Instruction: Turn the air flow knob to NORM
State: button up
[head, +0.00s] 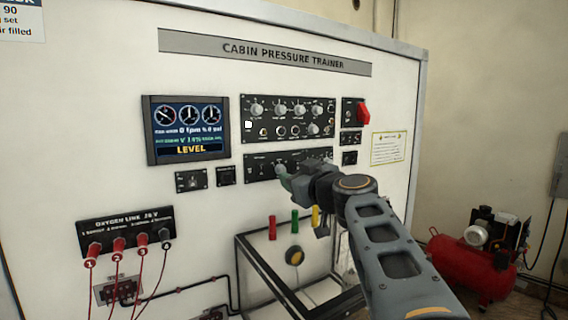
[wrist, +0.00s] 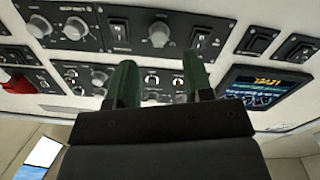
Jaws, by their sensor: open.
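The black lower control panel (head: 258,168) is on the white trainer board, under the larger upper panel (head: 262,110). In the wrist view, which is upside down, the lower panel is at the top with several grey knobs, one (wrist: 158,32) above the gap between my fingers and two (wrist: 74,28) at the left. The labels are too small to read, so I cannot tell which is the air flow knob or where it points. My gripper (head: 283,171) is in front of the lower panel, hiding part of it. In the wrist view its green fingers (wrist: 160,72) are apart with nothing held between them.
A screen (head: 187,130) reading LEVEL is at the left. A red switch handle (head: 363,113) is right of the upper panel. Oxygen line plugs (head: 118,243) and a black-framed box (head: 245,255) are below. A red compressor (head: 470,265) stands on the floor at right.

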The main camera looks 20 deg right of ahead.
aim_at(281, 169)
jog(key=shift+w+a+p, duration=0.2)
jog(key=shift+w+p, duration=0.65)
jog(key=shift+w, duration=1.95)
grip_shut()
